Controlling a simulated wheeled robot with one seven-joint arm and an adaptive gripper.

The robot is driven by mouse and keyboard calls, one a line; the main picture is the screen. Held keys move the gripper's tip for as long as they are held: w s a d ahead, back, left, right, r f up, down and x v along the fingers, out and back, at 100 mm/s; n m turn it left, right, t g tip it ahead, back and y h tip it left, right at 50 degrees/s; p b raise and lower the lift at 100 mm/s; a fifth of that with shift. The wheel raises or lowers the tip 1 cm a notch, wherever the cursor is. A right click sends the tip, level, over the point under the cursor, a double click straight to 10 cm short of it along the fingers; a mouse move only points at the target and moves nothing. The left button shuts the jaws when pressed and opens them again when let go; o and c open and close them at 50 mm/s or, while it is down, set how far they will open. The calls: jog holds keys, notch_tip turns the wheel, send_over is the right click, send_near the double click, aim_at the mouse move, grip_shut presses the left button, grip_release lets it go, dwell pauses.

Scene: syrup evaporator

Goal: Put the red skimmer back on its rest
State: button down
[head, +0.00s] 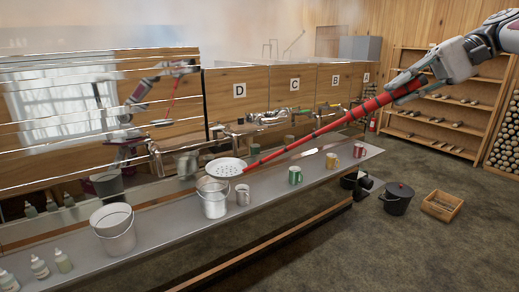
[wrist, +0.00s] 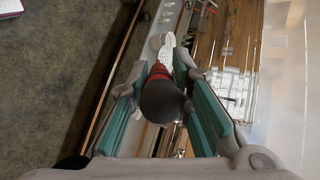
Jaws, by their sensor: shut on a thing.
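The red skimmer (head: 320,130) has a long red handle with dark bands and a white perforated round head (head: 227,167). My gripper (head: 408,88) is shut on the upper end of the handle, at the upper right in the head view. The skimmer slants down to the left, its head in front of the evaporator and above or just behind a metal pail as pictured. In the wrist view the dark handle end (wrist: 161,100) lies between the teal finger pads of my gripper (wrist: 160,82), with the white head (wrist: 166,47) beyond. I cannot make out the skimmer's rest.
A long grey shelf (head: 130,215) carries a metal pail (head: 213,198), a white bucket (head: 113,228), mugs (head: 295,175) and bottles (head: 40,267). The shiny evaporator with panels D, C and B (head: 295,84) stands behind. A black pot (head: 397,199) and wooden crate (head: 441,205) sit on the floor.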

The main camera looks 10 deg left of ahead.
jog(key=shift+s+d+r+p, duration=0.1)
jog(key=shift+r+p, duration=0.05)
jog(key=shift+r, duration=0.25)
jog(key=shift+s+d+r+p, duration=0.1)
jog(key=shift+r+p, duration=0.05)
jog(key=shift+r, duration=0.2)
jog(key=shift+w, duration=0.15)
jog(key=shift+f, duration=0.1)
